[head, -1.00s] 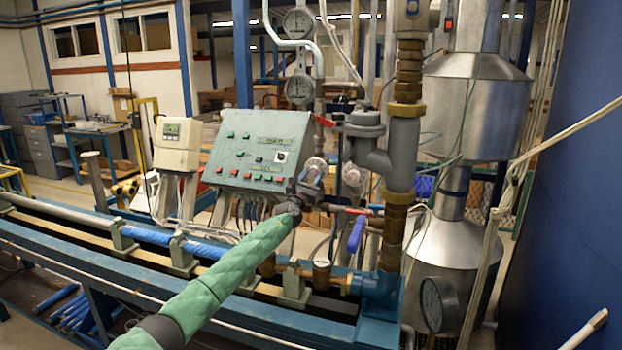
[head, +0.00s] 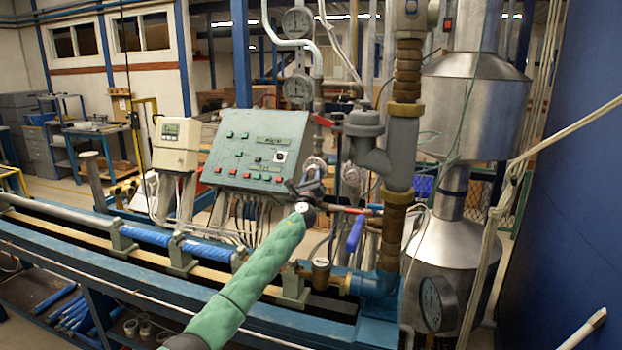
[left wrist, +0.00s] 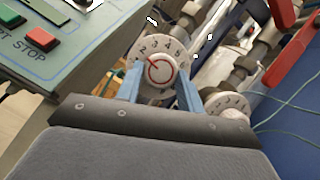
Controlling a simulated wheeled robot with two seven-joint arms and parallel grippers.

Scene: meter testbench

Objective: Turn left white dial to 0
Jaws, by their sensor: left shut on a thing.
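The left white dial (left wrist: 159,70) has a round knob with a red ring, and the numerals 2 to 5 show along its upper edge. My left gripper (left wrist: 160,88) has one blue finger on each side of the knob and is shut on it. A short red mark on the knob points to the upper left, roughly toward the 2. In the head view the dial (head: 313,163) is partly hidden by my left gripper (head: 309,187). A second white dial (left wrist: 228,104) sits to its right, partly hidden, and is untouched. My right gripper is not in view.
The green control panel (head: 257,150) with red and green buttons stands just left of the dial. A red lever (left wrist: 290,48) and pipes lie close on the right. A blue-handled valve (head: 356,233) and thick grey pipe (head: 402,155) stand right of the gripper.

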